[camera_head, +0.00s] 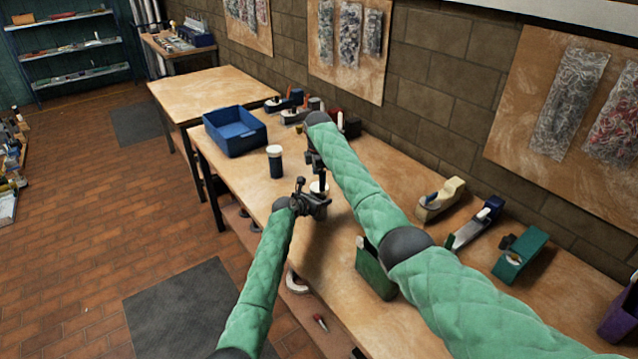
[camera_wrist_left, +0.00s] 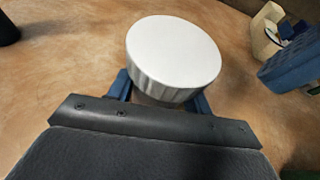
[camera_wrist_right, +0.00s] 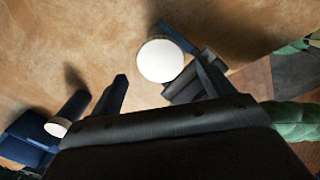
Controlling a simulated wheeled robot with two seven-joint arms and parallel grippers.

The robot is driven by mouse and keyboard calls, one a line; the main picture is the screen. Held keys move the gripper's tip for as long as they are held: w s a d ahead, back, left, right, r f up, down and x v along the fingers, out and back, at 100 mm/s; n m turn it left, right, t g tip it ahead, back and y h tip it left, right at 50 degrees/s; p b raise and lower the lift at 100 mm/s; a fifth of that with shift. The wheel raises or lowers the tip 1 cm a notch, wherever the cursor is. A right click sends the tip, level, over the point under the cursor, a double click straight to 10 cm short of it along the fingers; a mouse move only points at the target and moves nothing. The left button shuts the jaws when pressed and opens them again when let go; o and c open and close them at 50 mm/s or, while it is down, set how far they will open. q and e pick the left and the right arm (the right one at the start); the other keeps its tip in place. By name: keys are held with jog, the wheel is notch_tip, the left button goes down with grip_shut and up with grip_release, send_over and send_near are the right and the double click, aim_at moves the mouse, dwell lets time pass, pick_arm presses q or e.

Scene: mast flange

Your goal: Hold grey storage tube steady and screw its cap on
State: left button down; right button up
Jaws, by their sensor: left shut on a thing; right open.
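A white ribbed cap (camera_wrist_left: 172,55) sits upright on top of the thing in my left gripper (camera_head: 318,203). It also shows in the head view (camera_head: 318,187) and the right wrist view (camera_wrist_right: 160,60). Blue fingers of my left gripper close around the tube just below the cap. The tube's body is almost fully hidden by cap and gripper. I cannot tell how tightly the cap is seated. My right gripper (camera_wrist_right: 165,72) is open and empty above the cap, its fingers spread to either side of it in the right wrist view.
A dark blue tube with a white cap (camera_head: 276,163) stands on the workbench (camera_head: 250,182) to the left. Behind it is a blue bin (camera_head: 234,133). A green box (camera_head: 373,270) and tape dispensers (camera_head: 440,198) stand to the right. Bare wood lies around the held tube.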

jog(key=shift+r, duration=0.25)
jog(key=o, duration=0.4)
jog(key=shift+o, duration=0.2)
jog(key=shift+r, duration=0.1)
notch_tip(320, 180, up, 12)
dwell(0.4)
pick_arm(q)
jog(key=c, duration=0.6)
grip_release()
jog(key=shift+o, duration=0.2)
jog(key=shift+s, duration=0.1)
pick_arm(e)
jog(key=shift+f, duration=0.25)
